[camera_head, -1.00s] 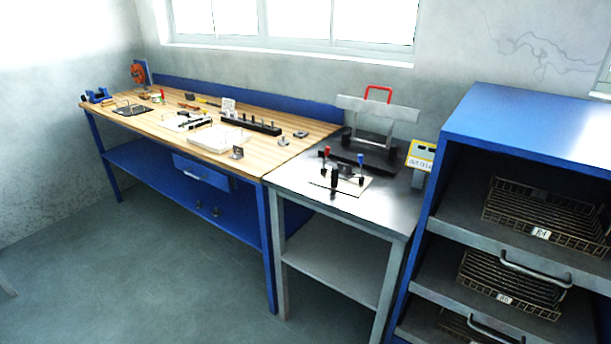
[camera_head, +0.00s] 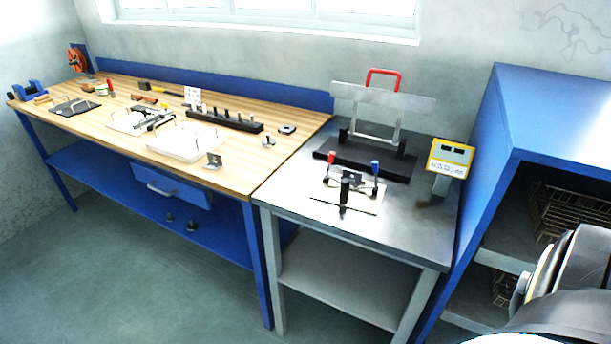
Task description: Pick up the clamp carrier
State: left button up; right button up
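A fixture with one red-topped and one blue-topped upright clamp handle (camera_head: 349,190) sits on a pale plate on the grey metal table. I take it for the clamp carrier, but I cannot tell for sure. Behind it stands a grey frame with a wide crossbar and a red top handle (camera_head: 383,97), on a dark base. Neither of my grippers is in view. A dark rounded part at the lower right looks like my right arm.
The metal table (camera_head: 412,222) has bare room at its front and right. A wooden bench (camera_head: 235,180) with several small tools adjoins on the left.

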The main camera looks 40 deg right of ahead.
aim_at(368, 200)
jog(key=z, duration=0.4)
jog(key=i, duration=0.9)
jog(key=z, duration=1.1)
jog(key=i, duration=0.2)
jog(key=z, duration=0.15)
